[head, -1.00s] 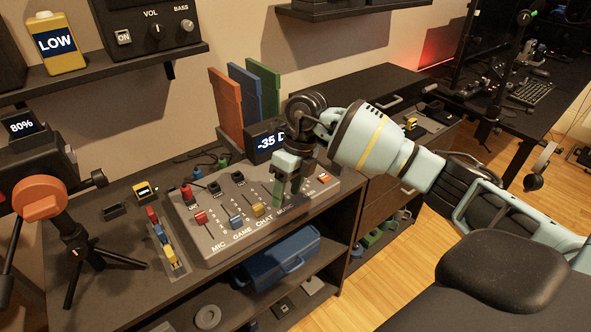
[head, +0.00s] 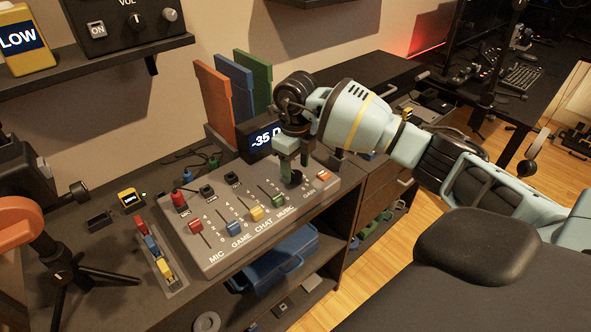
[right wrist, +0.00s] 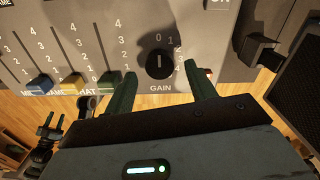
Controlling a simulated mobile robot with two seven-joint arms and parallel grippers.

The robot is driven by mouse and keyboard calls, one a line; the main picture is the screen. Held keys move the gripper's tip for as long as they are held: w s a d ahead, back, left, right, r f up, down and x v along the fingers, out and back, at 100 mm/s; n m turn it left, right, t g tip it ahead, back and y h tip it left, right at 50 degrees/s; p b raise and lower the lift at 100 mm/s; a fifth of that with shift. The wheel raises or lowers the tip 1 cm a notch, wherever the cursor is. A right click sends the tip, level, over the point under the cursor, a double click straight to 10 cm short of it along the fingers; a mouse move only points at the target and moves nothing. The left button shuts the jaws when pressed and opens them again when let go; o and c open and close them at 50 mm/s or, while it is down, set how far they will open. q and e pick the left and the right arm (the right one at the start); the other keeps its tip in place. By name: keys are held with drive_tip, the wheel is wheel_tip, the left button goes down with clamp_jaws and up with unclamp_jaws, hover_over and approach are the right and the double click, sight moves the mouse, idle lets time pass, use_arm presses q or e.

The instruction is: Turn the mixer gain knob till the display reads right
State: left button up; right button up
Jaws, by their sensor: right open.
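The black gain knob (right wrist: 159,66) stands on the grey mixer (head: 215,262) above the GAIN label. It shows dark between my right gripper's fingers in the head view (head: 292,178). In the right wrist view its white pointer line is upright. My right gripper (head: 294,172) is open, one green finger on each side of the knob. The right wrist view shows a gap between the knob and each finger (right wrist: 160,72). The display (head: 263,139) behind the mixer reads "-35 D"; its right end is hidden by my gripper. My left gripper is not in view.
Coloured sliders (head: 257,213) stand left of the knob, and an orange button (head: 323,175) is to its right. Red, blue and green upright panels (head: 235,92) stand behind. A black tripod (head: 70,270) and a small block rack (head: 160,255) are at the left.

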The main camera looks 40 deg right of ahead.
drive_tip(key=shift+f, duration=0.95)
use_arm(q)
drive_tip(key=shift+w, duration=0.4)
use_arm(e)
drive_tip(key=shift+c, duration=0.3)
drive_tip(key=c, duration=0.9)
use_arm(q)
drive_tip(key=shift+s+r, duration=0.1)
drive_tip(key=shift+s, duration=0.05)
use_arm(e)
drive_tip(key=shift+c, duration=0.2)
drive_tip(key=shift+r, duration=0.1)
